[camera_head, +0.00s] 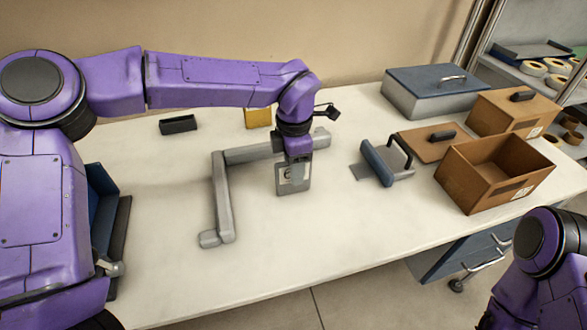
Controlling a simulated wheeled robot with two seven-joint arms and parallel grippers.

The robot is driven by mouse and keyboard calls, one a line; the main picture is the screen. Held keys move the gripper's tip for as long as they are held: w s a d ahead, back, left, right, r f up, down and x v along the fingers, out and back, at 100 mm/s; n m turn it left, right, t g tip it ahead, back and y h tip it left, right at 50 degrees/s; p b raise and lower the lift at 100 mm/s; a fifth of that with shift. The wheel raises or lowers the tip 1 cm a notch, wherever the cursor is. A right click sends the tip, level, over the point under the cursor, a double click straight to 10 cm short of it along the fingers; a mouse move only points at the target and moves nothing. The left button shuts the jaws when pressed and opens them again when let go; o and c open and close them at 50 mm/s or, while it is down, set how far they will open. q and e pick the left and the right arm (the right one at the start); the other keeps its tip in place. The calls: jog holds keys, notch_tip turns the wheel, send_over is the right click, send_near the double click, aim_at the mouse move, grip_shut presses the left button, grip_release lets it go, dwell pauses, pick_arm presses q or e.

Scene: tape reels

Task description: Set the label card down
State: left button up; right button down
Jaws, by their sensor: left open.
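My left gripper (294,172) is low over the middle of the table, pointing down beside the grey L-shaped bar. It is open. A flat grey piece with a pale, printed-looking patch (291,174) shows at its end; I cannot tell whether this is the label card or part of the gripper, or whether it touches the table. A small yellow piece (258,117) stands behind, partly hidden by my left arm. My right gripper is out of view; only part of my right arm shows at the lower right.
The grey L-shaped bar (222,195) lies on the table (300,255). A dark small holder (178,125) is at the back left. At right are a blue-handled tool (377,163), an open brown box (495,175) and a blue-lidded case (435,90). The front middle is clear.

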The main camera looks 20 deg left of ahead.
pick_arm(q)
notch_tip(320, 180, up, 11)
jog(key=shift+r, duration=0.1)
